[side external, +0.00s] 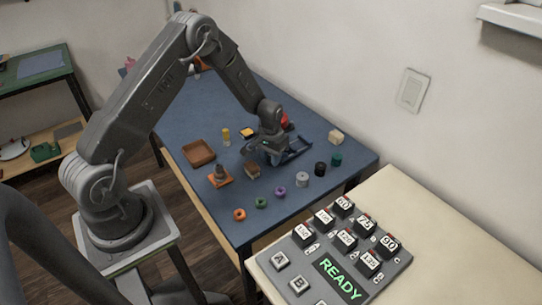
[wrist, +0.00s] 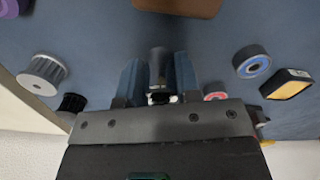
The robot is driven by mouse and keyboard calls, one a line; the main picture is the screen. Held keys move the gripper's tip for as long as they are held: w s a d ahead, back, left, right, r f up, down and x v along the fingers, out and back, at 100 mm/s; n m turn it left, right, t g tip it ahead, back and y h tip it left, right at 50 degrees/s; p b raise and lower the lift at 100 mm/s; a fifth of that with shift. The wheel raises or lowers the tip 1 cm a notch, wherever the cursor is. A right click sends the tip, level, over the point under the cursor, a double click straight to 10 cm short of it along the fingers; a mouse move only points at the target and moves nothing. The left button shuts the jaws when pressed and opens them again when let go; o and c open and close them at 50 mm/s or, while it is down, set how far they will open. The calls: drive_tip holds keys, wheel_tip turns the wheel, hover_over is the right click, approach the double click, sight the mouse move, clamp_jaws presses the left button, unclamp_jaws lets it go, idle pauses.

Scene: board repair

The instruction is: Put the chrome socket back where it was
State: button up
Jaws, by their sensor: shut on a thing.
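My gripper (side external: 268,157) is low over the blue table in the side view. In the wrist view its two fingers (wrist: 159,72) are closed on a small grey metal cylinder (wrist: 158,56), which looks like the chrome socket. In the side view the socket is hidden by the gripper or too small to make out. A brown block (side external: 252,171) stands just in front of my gripper; a brown edge (wrist: 178,5) at the top of the wrist view may be the same block. I cannot tell whether the socket touches the table.
A row of coloured rings and spools, including a grey pulley (side external: 302,179), lies along the near edge. A brown tray (side external: 199,152), an orange base (side external: 220,181) with a grey part and a blue holder (side external: 296,149) stand nearby. A cream block (side external: 336,137) sits far right.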

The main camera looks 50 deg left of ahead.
drive_tip(key=o, duration=1)
drive_tip(key=s+d+r+t, duration=0.1)
drive_tip(key=s+d+r, duration=0.1)
drive_tip(key=r, duration=0.9)
drive_tip(key=s+d+r, duration=0.1)
drive_tip(key=d+r, duration=0.1)
drive_tip(key=r, duration=0.9)
drive_tip(key=s+d+r+m+t, duration=0.1)
drive_tip(key=s+d+r, duration=0.2)
drive_tip(key=s, duration=0.4)
drive_tip(key=s+d+r+m+t, duration=0.1)
drive_tip(key=s+d+r+t, duration=0.1)
drive_tip(key=s+d+r, duration=0.2)
drive_tip(key=s+d+r+m+t, duration=0.1)
drive_tip(key=s+d+r, duration=0.2)
drive_tip(key=s, duration=0.8)
drive_tip(key=shift+d+r+m+t, duration=0.2)
drive_tip(key=shift+r+m+t, duration=0.1)
drive_tip(key=shift+r, duration=0.6)
